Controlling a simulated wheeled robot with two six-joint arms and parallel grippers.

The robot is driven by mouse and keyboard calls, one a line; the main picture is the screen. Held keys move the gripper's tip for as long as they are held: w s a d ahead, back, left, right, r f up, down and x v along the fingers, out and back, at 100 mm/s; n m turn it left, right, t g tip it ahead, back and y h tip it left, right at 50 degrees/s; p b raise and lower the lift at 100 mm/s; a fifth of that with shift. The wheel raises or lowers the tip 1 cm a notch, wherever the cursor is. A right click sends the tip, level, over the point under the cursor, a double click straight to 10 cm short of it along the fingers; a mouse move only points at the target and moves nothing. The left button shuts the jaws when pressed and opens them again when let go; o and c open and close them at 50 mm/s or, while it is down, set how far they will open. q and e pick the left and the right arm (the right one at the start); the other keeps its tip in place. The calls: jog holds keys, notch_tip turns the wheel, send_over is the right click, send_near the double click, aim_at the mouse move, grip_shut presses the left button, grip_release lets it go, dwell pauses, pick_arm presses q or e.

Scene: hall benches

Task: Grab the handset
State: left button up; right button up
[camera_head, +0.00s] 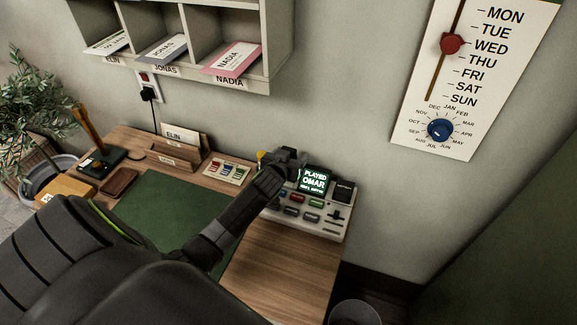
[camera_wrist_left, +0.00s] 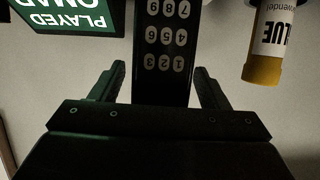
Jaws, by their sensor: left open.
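The black handset (camera_wrist_left: 166,45) with a white-numbered keypad stands between the two fingers of my left gripper (camera_wrist_left: 162,72) in the left wrist view. The fingers are open, one on each side of it; I cannot tell whether either touches it. In the head view my left gripper (camera_head: 287,158) is over the back of the light-coloured message machine (camera_head: 325,228), and it hides the handset there. My right gripper is not in view.
A glue stick (camera_wrist_left: 265,45) with a yellow end is close beside the gripper. The machine's lit screen (camera_head: 314,181) reads "PLAYED OMAR". Left on the desk are a card holder (camera_head: 178,157) and a green mat (camera_head: 150,195). Bare wood (camera_head: 280,275) lies in front of the machine.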

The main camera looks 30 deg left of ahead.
pick_arm(q)
jog(key=c, duration=0.9)
jog(key=shift+c, duration=1.1)
jog(key=shift+r, duration=0.1)
